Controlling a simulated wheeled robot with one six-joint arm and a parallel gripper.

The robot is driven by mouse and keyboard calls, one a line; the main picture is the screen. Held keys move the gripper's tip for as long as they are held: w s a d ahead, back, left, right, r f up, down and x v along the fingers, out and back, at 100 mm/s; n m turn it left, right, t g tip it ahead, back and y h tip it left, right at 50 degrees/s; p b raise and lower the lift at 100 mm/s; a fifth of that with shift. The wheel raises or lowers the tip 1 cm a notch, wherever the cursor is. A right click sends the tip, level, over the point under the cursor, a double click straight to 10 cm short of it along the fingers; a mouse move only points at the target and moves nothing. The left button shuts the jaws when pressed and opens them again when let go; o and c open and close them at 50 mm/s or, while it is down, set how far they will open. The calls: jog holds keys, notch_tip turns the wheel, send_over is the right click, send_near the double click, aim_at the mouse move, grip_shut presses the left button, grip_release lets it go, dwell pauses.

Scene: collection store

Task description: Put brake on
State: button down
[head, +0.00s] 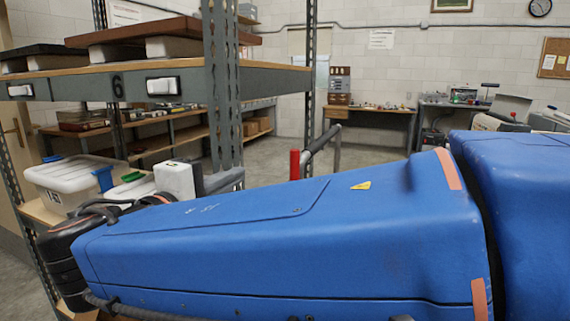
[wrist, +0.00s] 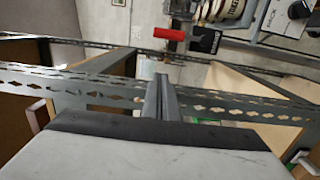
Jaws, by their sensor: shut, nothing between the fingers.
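A red cylindrical grip (head: 295,164) stands upright beside a dark tubular handle bar (head: 322,139) in the head view, partly behind my blue arm. The red grip also shows at the top of the wrist view (wrist: 170,33), lying sideways in that picture. I cannot tell for sure that it is the brake lever, and its lower part is hidden in the head view. My gripper (head: 238,175) is left of the red grip and apart from it. In the wrist view, its fingers (wrist: 161,78) are shut and empty, pointing toward the shelf rack.
A grey slotted shelf rack (head: 222,90) stands close by my gripper, with boards on its upper shelf. A lidded white bin (head: 75,177) sits on a lower shelf at left. A workbench (head: 370,112) stands far back. Open floor lies between.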

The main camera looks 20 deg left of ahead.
dwell(0.3)
jog(key=w+d, duration=0.5)
jog(key=w, duration=0.5)
jog(key=shift+w+d, duration=0.15)
jog(key=shift+w, duration=0.05)
jog(key=shift+d, duration=0.15)
dwell(0.4)
